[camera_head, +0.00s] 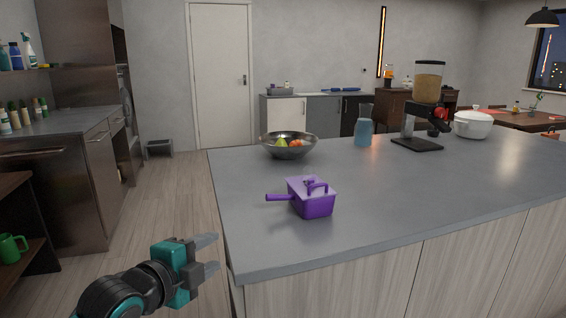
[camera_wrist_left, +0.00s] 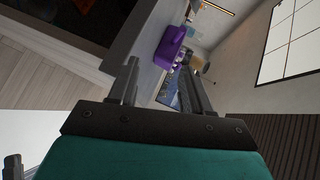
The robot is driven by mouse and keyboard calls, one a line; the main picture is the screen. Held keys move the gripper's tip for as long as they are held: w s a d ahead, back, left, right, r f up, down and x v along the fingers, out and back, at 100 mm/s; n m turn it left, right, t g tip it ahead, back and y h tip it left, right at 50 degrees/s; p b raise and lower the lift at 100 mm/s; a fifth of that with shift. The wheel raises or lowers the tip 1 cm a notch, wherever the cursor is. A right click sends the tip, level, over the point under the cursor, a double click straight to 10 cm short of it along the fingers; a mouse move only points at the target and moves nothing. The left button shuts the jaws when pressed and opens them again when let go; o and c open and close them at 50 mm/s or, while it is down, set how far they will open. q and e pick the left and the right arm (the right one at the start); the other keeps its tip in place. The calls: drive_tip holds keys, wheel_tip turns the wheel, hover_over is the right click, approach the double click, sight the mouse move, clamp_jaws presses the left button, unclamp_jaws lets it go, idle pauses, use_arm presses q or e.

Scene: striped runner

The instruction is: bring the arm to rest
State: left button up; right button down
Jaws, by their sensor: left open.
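My left gripper (camera_head: 212,256) is at the lower left of the head view, beside the counter's left edge and apart from it. Its two fingers are spread with nothing between them. In the left wrist view the open fingers of the gripper (camera_wrist_left: 160,82) point toward the counter. My right gripper is not in view. A purple lidded pan (camera_head: 311,203) with a side handle stands on the grey counter (camera_head: 400,205), up and right of the gripper. The purple pan also shows tilted in the left wrist view (camera_wrist_left: 170,46).
The counter also holds a metal bowl of fruit (camera_head: 289,147), a blue jar (camera_head: 363,133), a dispenser machine (camera_head: 427,100) and a white pot (camera_head: 472,124). A green mug (camera_head: 10,248) sits on a shelf at left. The wooden floor (camera_head: 170,205) left of the counter is clear.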

use_arm(q)
drive_tip(key=s+a+f+n+g+y+p, duration=0.2)
drive_tip(key=s+a+f+n+y+p, duration=0.1)
drive_tip(key=s+f+n, duration=1.5)
drive_tip(key=s+f+y+p, duration=0.1)
drive_tip(key=s+f+p, duration=0.1)
drive_tip(key=s+f, duration=0.1)
drive_tip(key=shift+s+a+f+g, duration=0.25)
drive_tip(key=shift+f+g, duration=0.15)
drive_tip(key=shift+f, duration=0.2)
drive_tip(key=shift+s+f+n, duration=0.15)
drive_tip(key=shift+n, duration=0.15)
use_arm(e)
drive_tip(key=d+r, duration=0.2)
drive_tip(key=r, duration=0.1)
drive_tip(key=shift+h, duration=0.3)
